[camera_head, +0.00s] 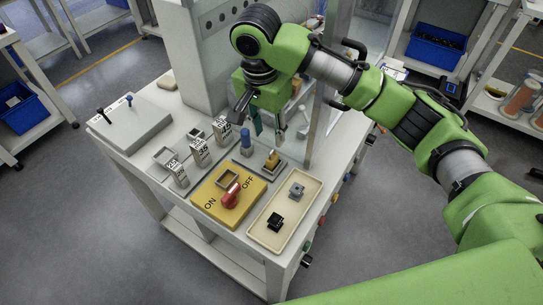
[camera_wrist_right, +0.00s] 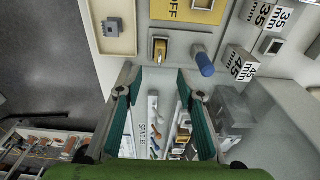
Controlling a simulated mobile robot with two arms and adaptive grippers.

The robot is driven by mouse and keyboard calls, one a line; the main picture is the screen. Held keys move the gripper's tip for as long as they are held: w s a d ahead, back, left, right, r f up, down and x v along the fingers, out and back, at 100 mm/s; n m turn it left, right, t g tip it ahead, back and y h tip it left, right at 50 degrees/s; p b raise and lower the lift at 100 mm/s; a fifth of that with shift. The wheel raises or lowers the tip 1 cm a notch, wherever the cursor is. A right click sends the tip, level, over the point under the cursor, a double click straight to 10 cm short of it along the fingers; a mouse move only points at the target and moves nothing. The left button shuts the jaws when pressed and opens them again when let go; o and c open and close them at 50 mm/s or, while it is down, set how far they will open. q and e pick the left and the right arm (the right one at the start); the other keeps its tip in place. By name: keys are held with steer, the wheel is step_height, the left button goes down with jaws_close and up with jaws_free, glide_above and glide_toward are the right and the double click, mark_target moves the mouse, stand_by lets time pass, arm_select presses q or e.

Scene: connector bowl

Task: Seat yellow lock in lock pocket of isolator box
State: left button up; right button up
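The yellow lock (camera_head: 272,159) stands in a small grey holder at the back right of the isolator box; in the right wrist view it shows (camera_wrist_right: 160,48) just beyond the fingertips. The isolator box (camera_head: 207,200) is yellow, marked ON and OFF, with a red handle (camera_head: 231,196) and a square-framed pocket (camera_head: 227,179). My right gripper (camera_head: 269,132) is open and empty above and behind the lock; its teal-padded fingers are spread wide in the right wrist view (camera_wrist_right: 156,78). No contact with the lock shows. My left gripper is out of view.
A blue peg (camera_head: 246,141) stands close left of the lock. Several labelled blocks (camera_head: 200,152) stand further left. A cream tray (camera_head: 258,232) holds a black and a grey part. A grey panel (camera_head: 130,125) lies at the far left. A clear upright panel stands behind.

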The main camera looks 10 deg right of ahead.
mark_target(272, 151)
steer(key=f, duration=0.4)
steer(key=shift+w+d+f, duration=0.2)
steer(key=shift+w+f, duration=0.05)
step_height(272, 151, down, 2)
steer(key=shift+w+d+p, duration=0.1)
steer(key=shift+d+p, duration=0.05)
steer(key=shift+p, duration=0.15)
steer(key=f, duration=0.3)
steer(key=shift+w+d+f, duration=0.2)
steer(key=shift+f, duration=0.2)
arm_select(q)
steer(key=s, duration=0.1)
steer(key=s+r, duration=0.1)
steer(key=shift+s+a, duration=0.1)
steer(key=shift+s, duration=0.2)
arm_select(e)
jaws_close()
